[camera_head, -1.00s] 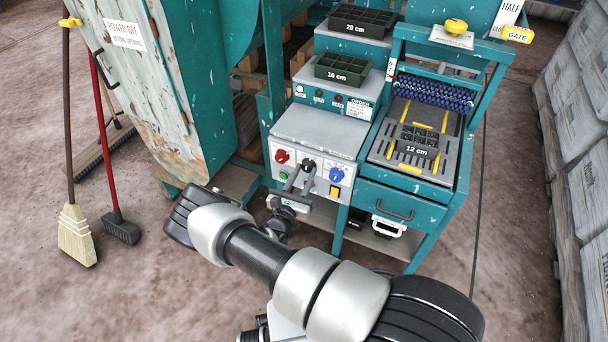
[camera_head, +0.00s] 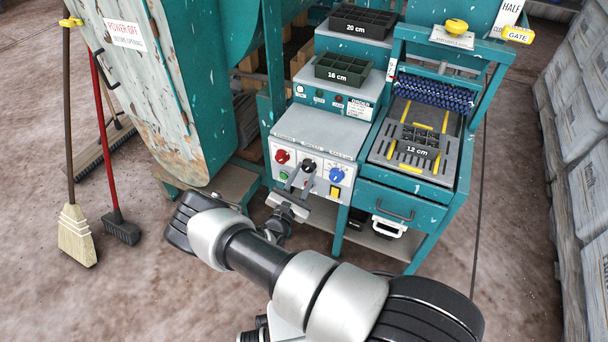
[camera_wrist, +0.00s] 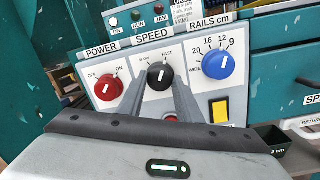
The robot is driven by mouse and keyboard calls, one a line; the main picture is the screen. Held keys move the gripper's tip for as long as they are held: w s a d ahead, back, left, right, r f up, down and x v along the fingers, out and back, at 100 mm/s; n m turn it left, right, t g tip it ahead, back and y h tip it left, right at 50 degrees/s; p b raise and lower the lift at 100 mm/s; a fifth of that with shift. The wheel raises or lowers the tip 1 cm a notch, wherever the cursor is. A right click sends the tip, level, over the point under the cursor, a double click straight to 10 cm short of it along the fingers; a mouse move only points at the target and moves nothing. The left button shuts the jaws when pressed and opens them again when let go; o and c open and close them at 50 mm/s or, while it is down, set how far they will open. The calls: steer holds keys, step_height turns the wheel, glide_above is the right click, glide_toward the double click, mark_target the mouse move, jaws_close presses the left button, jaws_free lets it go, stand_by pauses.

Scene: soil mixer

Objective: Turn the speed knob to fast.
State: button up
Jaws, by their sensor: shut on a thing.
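The black speed knob (camera_wrist: 160,76) is in the middle of the white control panel in the wrist view, below the SLOW and FAST labels. Its white mark points up and slightly right, toward FAST. My gripper (camera_wrist: 160,84) is shut on the knob, one finger on each side. In the head view my gripper (camera_head: 306,174) reaches up to the speed knob (camera_head: 309,163) from below. The fingers hide part of the knob's lower edge.
The red power knob (camera_wrist: 109,89) is close on the left and the blue rails knob (camera_wrist: 218,64) on the right. A yellow switch (camera_wrist: 220,110) sits below the blue knob. A red button (camera_wrist: 171,119) shows partly between the fingers.

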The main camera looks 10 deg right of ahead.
steer(key=shift+f, duration=0.1)
steer(key=o, duration=1)
steer(key=shift+o, duration=0.2)
steer(key=p+v, duration=0.1)
steer(key=v, duration=1.6)
steer(key=shift+s+p, duration=0.2)
steer(key=shift+p, duration=0.15)
steer(key=shift+a, duration=0.1)
